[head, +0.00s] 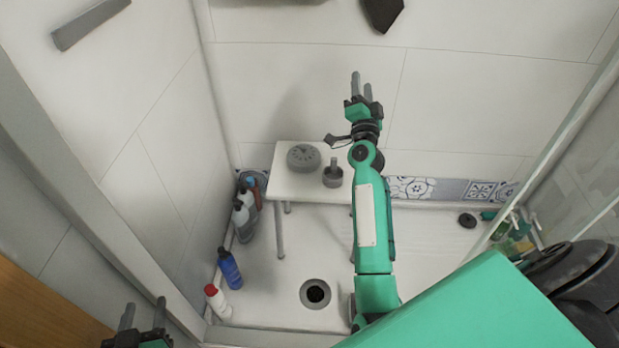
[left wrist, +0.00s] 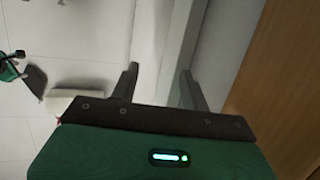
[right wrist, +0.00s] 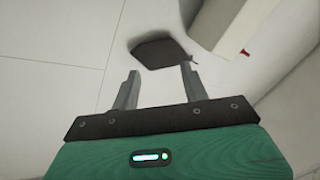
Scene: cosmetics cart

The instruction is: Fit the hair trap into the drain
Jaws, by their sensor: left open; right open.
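A small grey cup-shaped piece with an upright stem (head: 332,178), which looks like the hair trap, stands on the white stool (head: 309,187). My right gripper (head: 362,86) is open and empty, raised above and behind the stool by the back wall. It also shows open in the right wrist view (right wrist: 160,73). My left gripper (head: 143,313) is open and empty at the lower left, outside the tray edge. Its open jaws show in the left wrist view (left wrist: 158,74).
A grey round disc-like item (head: 303,157) lies on the stool. A blue bottle (head: 230,268), a white bottle with red cap (head: 217,302) and several other bottles stand along the left wall. A dark round piece (head: 467,220) lies at right. A dark wall fixture (head: 383,12) is above.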

